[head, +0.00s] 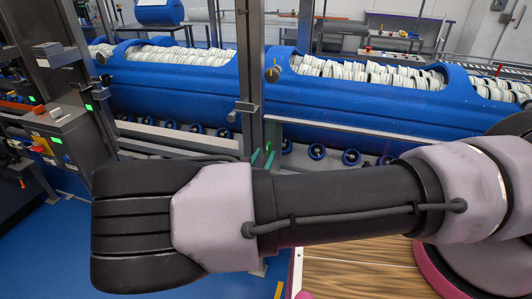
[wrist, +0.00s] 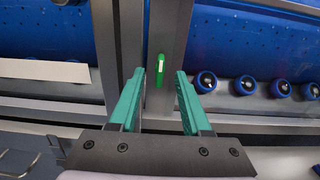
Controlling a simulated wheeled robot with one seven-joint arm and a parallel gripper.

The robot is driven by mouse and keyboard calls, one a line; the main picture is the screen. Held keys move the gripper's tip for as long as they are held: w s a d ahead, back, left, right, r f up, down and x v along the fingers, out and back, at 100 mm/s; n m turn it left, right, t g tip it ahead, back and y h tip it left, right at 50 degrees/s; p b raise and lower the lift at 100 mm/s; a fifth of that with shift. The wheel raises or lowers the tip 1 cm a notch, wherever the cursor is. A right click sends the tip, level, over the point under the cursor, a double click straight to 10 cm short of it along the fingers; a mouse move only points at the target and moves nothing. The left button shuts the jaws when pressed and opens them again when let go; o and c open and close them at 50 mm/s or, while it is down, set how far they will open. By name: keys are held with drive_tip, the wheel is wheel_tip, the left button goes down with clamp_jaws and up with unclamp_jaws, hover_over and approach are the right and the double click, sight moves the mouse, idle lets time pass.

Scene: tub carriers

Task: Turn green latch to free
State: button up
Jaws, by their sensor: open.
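The green latch (wrist: 160,69) is a small upright green piece with a pale strip, mounted on a grey metal post in the wrist view. My gripper (wrist: 159,76) has two teal fingers, spread apart on either side of the latch in that view. It is open and empty, with a visible gap between each finger and the latch. I cannot tell exactly how far the fingertips are from the post. In the head view, my gripper (head: 262,158) shows only as small green tips beyond my forearm, and the latch cannot be made out clearly there.
Blue tub carriers (head: 352,103) full of white rolled items lie behind the metal post (head: 250,70). Blue rollers (wrist: 246,85) line a rail to the right of the latch. A grey control box (head: 65,140) stands at left. Blue floor shows at lower left.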

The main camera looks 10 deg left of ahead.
sight(269, 148)
drive_tip(key=shift+w+d, duration=0.15)
drive_tip(key=shift+w, duration=0.95)
clamp_jaws()
